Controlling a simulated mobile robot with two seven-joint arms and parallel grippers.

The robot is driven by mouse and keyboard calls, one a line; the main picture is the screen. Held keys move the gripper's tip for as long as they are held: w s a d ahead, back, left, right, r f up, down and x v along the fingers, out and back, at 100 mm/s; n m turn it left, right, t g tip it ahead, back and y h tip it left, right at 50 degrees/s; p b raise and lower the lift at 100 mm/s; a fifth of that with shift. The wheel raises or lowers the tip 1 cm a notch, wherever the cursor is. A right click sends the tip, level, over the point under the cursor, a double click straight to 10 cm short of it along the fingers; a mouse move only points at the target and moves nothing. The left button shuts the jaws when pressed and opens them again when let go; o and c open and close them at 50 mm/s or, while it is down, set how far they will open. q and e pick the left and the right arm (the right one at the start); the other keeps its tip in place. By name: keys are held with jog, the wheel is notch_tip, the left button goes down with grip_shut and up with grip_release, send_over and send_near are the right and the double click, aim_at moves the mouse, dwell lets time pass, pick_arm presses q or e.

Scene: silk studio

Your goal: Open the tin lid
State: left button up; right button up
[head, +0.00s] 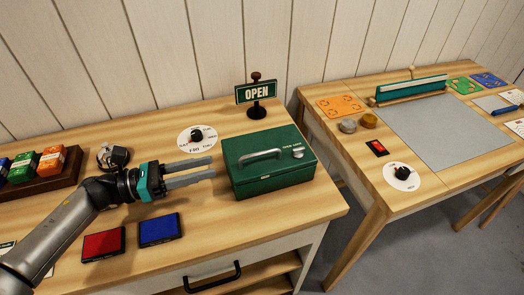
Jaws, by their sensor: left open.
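A green tin (270,176) with a green lid (283,147) stands on the left wooden table, near its right end. The lid is down. A grey handle (260,154) and a small round light knob or latch (297,152) sit on top of it. My left gripper (212,171) is open and empty, just left of the tin. Its two fingers point right toward the tin's left side. I cannot tell whether the fingertips touch the tin. My right gripper is not in view.
An OPEN sign (257,95) stands behind the tin, with a white dial (197,138) to its left. A red pad (103,244) and a blue pad (159,229) lie in front of my gripper. A wooden tray (67,172) holds boxes at left. A gap separates the right table (440,190).

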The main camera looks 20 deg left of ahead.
aim_at(274, 151)
pick_arm(q)
jog(key=p+x, duration=0.1)
jog(key=x, duration=1.2)
jog(key=shift+w+d, duration=0.1)
jog(key=shift+d, duration=0.05)
jog(key=shift+c, duration=0.2)
grip_shut()
dwell(0.7)
